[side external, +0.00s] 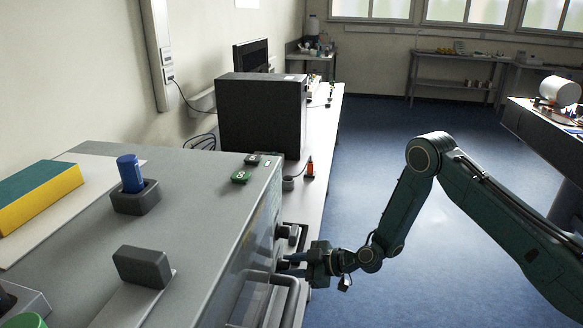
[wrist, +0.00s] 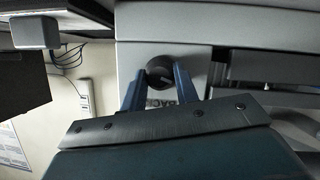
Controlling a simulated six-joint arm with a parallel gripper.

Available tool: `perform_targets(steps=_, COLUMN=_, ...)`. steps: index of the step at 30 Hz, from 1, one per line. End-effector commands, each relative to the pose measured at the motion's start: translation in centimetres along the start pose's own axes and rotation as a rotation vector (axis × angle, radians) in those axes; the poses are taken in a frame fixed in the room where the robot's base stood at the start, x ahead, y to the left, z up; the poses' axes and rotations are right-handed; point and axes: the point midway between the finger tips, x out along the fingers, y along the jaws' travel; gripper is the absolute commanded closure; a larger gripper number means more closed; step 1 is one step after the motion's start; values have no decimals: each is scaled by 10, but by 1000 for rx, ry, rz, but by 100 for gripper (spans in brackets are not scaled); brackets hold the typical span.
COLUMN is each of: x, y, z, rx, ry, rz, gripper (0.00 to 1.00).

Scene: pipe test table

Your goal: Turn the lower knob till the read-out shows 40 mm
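My gripper (side external: 297,263) reaches the front face of the grey test table (side external: 215,192) from the right. It is at the lower of the dark knobs there, below an upper knob (side external: 292,232). In the wrist view, a dark round knob (wrist: 160,71) sits between the two blue fingertips of my gripper (wrist: 160,76), one on each side. I see no clear gap at the knob, but cannot tell whether the fingers press on it. Lettering partly shows below the knob. No read-out is legible in either view.
A blue cylinder (side external: 130,174) stands in a dark holder on the table top, beside a yellow and teal block (side external: 38,196) and a grey block (side external: 142,266). A black box (side external: 262,114) stands behind. Grey rails (side external: 283,300) lie just below my gripper. Open floor lies right.

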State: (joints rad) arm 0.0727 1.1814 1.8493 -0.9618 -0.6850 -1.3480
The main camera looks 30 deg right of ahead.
Motion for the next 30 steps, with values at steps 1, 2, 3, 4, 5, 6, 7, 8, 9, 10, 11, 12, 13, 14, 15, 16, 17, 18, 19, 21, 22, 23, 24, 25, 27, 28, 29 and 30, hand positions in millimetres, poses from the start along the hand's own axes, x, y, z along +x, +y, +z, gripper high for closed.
perform_targets(steps=1, x=0, y=0, z=0, rx=0, ry=0, rz=0, gripper=93)
perform_targets(steps=2, x=0, y=0, z=0, rx=0, ry=0, rz=0, gripper=93)
perform_targets(steps=3, x=0, y=0, z=0, rx=0, ry=0, rz=0, gripper=93)
perform_targets(steps=4, x=0, y=0, z=0, rx=1, ry=0, rz=-1, gripper=93)
perform_targets(steps=5, x=0, y=0, z=0, rx=2, ry=0, rz=-1, gripper=93)
perform_targets(steps=6, x=0, y=0, z=0, rx=4, ry=0, rz=-2, gripper=93)
perform_targets(steps=7, x=0, y=0, z=0, rx=7, ry=0, rz=-3, gripper=93)
perform_targets(steps=8, x=0, y=0, z=0, rx=10, ry=0, rz=-4, gripper=93)
perform_targets(steps=9, x=0, y=0, z=0, rx=15, ry=0, rz=-7, gripper=93)
perform_targets(steps=10, x=0, y=0, z=0, rx=20, ry=0, rz=-9, gripper=93)
perform_targets(steps=11, x=0, y=0, z=0, rx=27, ry=0, rz=-11, gripper=92)
perform_targets(steps=12, x=0, y=0, z=0, rx=37, ry=1, rz=-15, gripper=92)
perform_targets(steps=13, x=0, y=1, z=0, rx=46, ry=1, rz=-19, gripper=92)
perform_targets(steps=14, x=0, y=1, z=0, rx=56, ry=1, rz=-24, gripper=92)
perform_targets(steps=15, x=0, y=1, z=0, rx=72, ry=1, rz=-30, gripper=92)
perform_targets(steps=16, x=0, y=1, z=0, rx=84, ry=1, rz=-35, gripper=92)
perform_targets(steps=17, x=0, y=1, z=0, rx=100, ry=1, rz=-41, gripper=92)
perform_targets(steps=18, x=0, y=2, z=0, rx=120, ry=1, rz=-50, gripper=92)
perform_targets(steps=19, x=0, y=2, z=0, rx=138, ry=1, rz=-56, gripper=92)
perform_targets(steps=21, x=0, y=2, z=0, rx=182, ry=1, rz=-75, gripper=92)
perform_targets(steps=22, x=0, y=2, z=0, rx=204, ry=1, rz=-83, gripper=92)
perform_targets(steps=23, x=0, y=2, z=0, rx=225, ry=1, rz=-93, gripper=92)
perform_targets(steps=24, x=0, y=3, z=0, rx=256, ry=1, rz=-105, gripper=92)
perform_targets(steps=25, x=0, y=3, z=1, rx=280, ry=0, rz=-116, gripper=92)
perform_targets(steps=27, x=0, y=3, z=1, rx=338, ry=1, rz=-140, gripper=92)
perform_targets(steps=28, x=0, y=4, z=1, rx=364, ry=1, rz=-150, gripper=92)
perform_targets(steps=29, x=0, y=4, z=1, rx=391, ry=0, rz=-161, gripper=92)
perform_targets(steps=30, x=0, y=4, z=1, rx=426, ry=1, rz=-176, gripper=92)
